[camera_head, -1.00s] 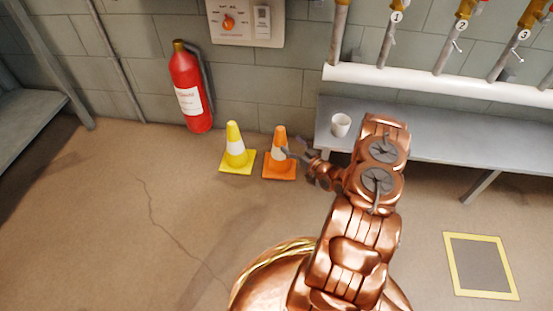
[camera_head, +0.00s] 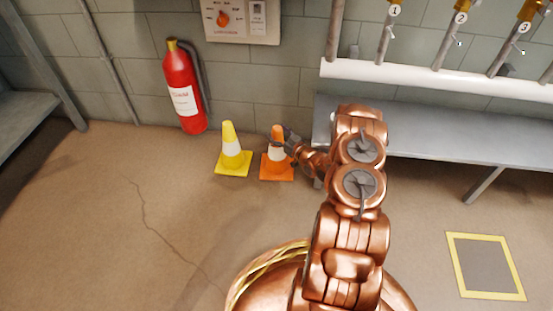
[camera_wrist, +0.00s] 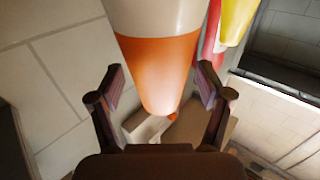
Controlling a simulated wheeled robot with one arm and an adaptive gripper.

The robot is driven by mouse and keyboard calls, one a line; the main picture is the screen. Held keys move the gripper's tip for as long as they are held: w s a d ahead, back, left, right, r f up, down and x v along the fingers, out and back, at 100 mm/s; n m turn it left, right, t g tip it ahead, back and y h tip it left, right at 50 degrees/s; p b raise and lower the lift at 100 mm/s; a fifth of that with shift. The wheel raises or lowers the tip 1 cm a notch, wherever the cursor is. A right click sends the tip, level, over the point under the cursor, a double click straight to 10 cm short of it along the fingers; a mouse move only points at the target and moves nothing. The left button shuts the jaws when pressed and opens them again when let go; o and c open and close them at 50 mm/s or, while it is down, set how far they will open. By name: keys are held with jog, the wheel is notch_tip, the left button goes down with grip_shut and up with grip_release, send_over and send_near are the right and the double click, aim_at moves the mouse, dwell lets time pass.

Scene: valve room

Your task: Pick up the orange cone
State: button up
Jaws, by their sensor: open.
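The orange cone (camera_head: 277,171), with a white band and a square base, stands upright on the floor near the wall. In the wrist view its orange top and white band (camera_wrist: 155,65) fill the space between the fingers, appearing upside down. My gripper (camera_head: 287,146) is at the cone's upper right in the head view. In the wrist view my gripper (camera_wrist: 160,82) is open, with one finger on each side of the cone's top and visible gaps beside it. The cone is not held.
A similar yellow cone (camera_head: 233,163) stands close on the left. A red fire extinguisher (camera_head: 184,90) is further left by the wall. A grey bench (camera_head: 440,143) runs along the wall on the right. The floor in front is clear.

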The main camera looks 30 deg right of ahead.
jog(key=shift+c, duration=0.3)
grip_shut()
dwell(0.3)
